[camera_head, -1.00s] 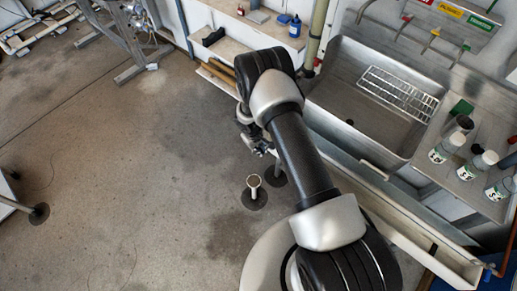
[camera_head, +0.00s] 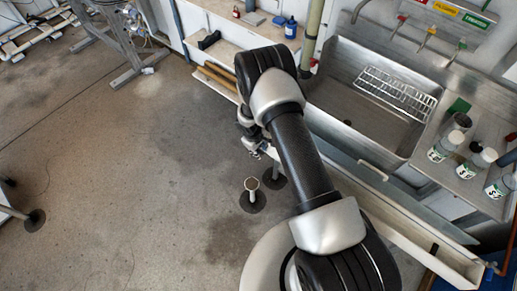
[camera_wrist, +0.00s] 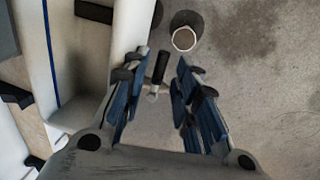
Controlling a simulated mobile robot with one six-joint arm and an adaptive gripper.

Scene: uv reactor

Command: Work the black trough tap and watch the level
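In the wrist view, a tap with a black handle (camera_wrist: 161,66) and a pale stem shows between my gripper's fingers. It lies beside the end of a pale trough (camera_wrist: 78,50) with a blue line along its inside. My gripper (camera_wrist: 160,78) is open, its blue-padded fingers on either side of the tap; I see a gap on the right side, and cannot tell whether the left finger touches. In the head view my gripper (camera_head: 254,147) is partly hidden by my arm, and the tap cannot be made out. The long trough (camera_head: 405,222) runs below the sink. No liquid level is readable.
A short upright pipe (camera_head: 251,186) rises from the floor near my gripper. A steel sink (camera_head: 345,105) with a wire rack (camera_head: 398,92) stands behind the trough. Labelled bottles (camera_head: 440,148) stand on the right drainboard. The floor at left is open.

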